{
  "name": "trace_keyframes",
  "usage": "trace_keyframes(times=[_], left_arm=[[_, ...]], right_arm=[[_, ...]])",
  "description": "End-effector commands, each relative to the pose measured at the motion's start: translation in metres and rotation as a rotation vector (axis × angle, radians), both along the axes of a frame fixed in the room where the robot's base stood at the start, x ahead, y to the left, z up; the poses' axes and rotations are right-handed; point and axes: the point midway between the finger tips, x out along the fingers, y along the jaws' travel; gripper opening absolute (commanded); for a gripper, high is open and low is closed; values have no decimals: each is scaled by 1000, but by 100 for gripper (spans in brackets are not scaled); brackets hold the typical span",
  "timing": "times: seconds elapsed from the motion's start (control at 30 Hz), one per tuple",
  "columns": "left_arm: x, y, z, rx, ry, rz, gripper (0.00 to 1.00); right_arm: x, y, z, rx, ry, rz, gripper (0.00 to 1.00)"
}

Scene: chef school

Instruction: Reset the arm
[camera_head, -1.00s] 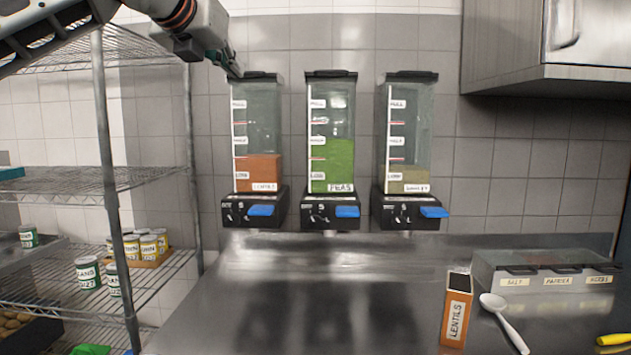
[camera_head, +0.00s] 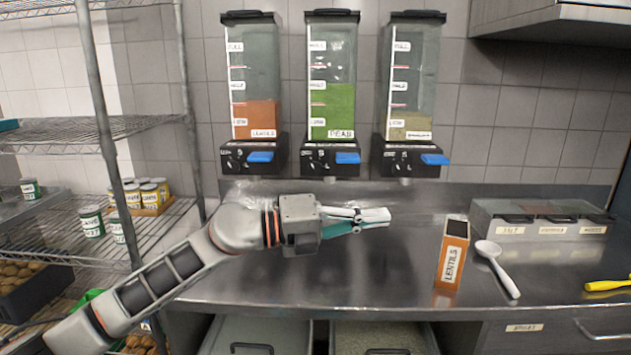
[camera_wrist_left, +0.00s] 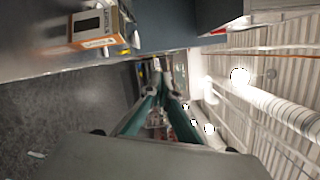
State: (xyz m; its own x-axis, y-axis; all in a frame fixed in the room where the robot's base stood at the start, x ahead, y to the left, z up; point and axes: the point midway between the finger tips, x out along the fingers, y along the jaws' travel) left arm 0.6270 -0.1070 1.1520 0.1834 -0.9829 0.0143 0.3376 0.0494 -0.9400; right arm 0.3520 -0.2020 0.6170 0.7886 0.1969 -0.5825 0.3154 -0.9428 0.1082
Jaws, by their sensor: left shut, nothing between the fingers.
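My left arm (camera_head: 165,275) comes in from the lower left in the head view. My left gripper (camera_head: 375,217) is held out over the steel counter, pointing right, below the dispensers. Its fingers are together with nothing visible between them. In the left wrist view the teal fingers (camera_wrist_left: 162,90) converge at their tips. The orange lentils box (camera_head: 453,252) stands upright on the counter to the right of the gripper, apart from it. It also shows at the upper left of the left wrist view (camera_wrist_left: 95,22). My right gripper does not show.
Dispensers of lentils (camera_head: 252,80), peas (camera_head: 332,80) and a pale grain (camera_head: 411,80) hang on the wall above. A white spoon (camera_head: 503,274), a lidded spice container (camera_head: 545,222) and a yellow-handled item (camera_head: 608,285) lie at the right. A wire shelf (camera_head: 70,130) with cans stands left.

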Motion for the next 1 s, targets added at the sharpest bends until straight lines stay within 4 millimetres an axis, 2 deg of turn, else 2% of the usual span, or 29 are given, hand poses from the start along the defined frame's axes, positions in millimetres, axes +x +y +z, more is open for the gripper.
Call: trace_keyframes(times=[0.03,0.23,0.37,0.47,0.63,0.77,0.87,1.0], left_arm=[[-6,0,-13,-68,65,3,0],[-12,18,-48,-320,296,70,0],[-11,41,-80,-468,454,148,0],[-10,62,-111,-571,578,225,0],[-14,105,-177,-720,793,384,0],[-27,141,-237,-810,959,525,0],[-45,170,-288,-866,1087,644,0],[-85,210,-361,-921,1265,819,0]], right_arm=[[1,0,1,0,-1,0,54],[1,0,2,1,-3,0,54],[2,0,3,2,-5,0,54],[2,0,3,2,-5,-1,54],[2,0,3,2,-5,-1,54],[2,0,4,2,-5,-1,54],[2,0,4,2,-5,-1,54],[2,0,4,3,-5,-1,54]])
